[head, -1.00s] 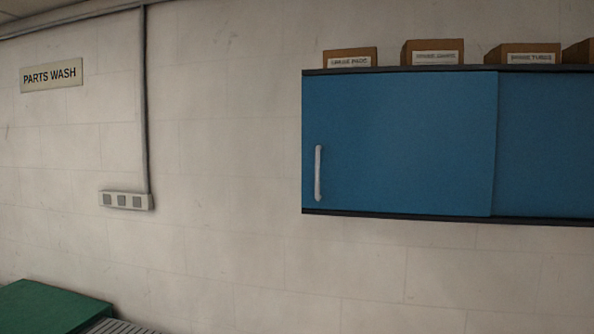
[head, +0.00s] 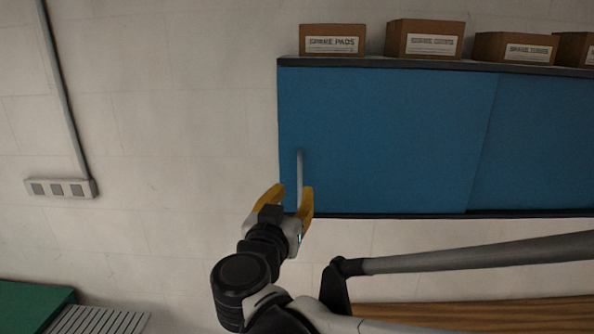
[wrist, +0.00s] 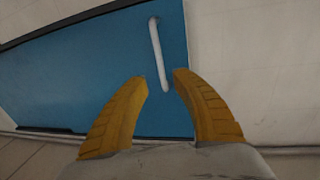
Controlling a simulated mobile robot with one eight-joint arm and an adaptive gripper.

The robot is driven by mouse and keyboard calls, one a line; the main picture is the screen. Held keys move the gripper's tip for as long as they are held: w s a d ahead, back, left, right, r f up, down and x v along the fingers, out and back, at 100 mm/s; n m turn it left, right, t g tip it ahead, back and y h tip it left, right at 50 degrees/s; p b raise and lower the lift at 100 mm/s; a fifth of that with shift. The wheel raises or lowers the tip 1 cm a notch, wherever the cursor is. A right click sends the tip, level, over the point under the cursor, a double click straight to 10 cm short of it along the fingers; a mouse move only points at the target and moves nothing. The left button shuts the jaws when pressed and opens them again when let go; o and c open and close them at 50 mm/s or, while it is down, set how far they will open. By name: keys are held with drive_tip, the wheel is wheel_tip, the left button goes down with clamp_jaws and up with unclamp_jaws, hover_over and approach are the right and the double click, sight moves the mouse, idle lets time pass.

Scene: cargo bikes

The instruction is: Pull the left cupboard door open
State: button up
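The left cupboard door (head: 390,135) is a blue panel in a wall cupboard and is closed in the head view. Its white vertical bar handle (head: 300,165) is near the door's left edge. My gripper (head: 292,190) has yellow fingers and is at the lower part of the handle in the head view. In the wrist view my gripper (wrist: 160,75) is open, with the lower end of the handle (wrist: 156,50) showing between and beyond the fingertips. I cannot tell whether a finger touches it. The door (wrist: 95,65) fills the middle and left there.
Labelled cardboard boxes, one marked spare pads (head: 332,40), stand on the cupboard top (head: 420,66). A socket strip (head: 60,188) is on the wall at left. A wooden surface (head: 480,313) and a grey bar (head: 480,252) lie below the cupboard.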

sight(300, 179)
drive_tip(key=p+x, duration=0.1)
drive_tip(key=x, duration=0.6)
drive_tip(key=shift+w, duration=0.4)
clamp_jaws()
